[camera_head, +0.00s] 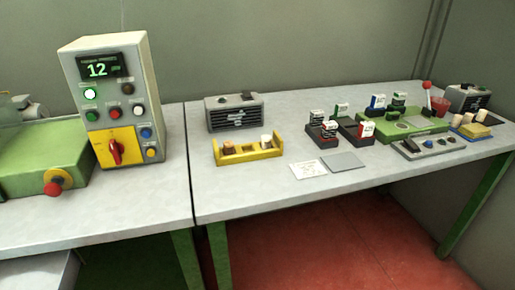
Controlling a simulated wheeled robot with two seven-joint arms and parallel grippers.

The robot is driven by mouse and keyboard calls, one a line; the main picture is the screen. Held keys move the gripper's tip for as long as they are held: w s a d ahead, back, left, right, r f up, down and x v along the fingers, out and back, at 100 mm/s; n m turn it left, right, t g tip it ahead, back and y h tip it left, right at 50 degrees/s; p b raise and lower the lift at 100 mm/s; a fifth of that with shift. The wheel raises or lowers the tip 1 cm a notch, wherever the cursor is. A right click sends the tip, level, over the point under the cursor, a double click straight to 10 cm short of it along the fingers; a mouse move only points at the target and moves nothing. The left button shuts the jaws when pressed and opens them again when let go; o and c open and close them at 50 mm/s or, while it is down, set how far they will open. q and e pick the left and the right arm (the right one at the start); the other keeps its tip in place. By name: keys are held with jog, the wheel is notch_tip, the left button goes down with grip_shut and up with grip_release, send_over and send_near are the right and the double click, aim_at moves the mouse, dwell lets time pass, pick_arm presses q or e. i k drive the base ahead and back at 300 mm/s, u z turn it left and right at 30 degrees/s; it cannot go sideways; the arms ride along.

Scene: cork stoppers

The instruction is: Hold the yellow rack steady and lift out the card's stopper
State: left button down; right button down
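The yellow rack (249,155) stands on the grey table, left of the middle, in front of a grey box. A brown stopper-like piece (228,147) sits in its left part and a whitish one (266,141) in its right part. Between them is a stretch with no tall piece; its details are too small to tell. A white card (309,170) with faint marks lies flat on the table to the right of the rack. The marks are too small to read. Neither of my grippers is in view.
A grey plate (343,160) lies beside the card. Dark holders with small labelled blocks (322,131) and a green fixture (415,124) with a red-knobbed lever stand to the right. A control box (112,100) stands left. The table's front left is clear.

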aim_at(266, 139)
jog(key=u, duration=2)
jog(key=k, duration=0.85)
jog(key=z, duration=1.45)
jog(key=i, duration=0.5)
jog(key=z, duration=0.05)
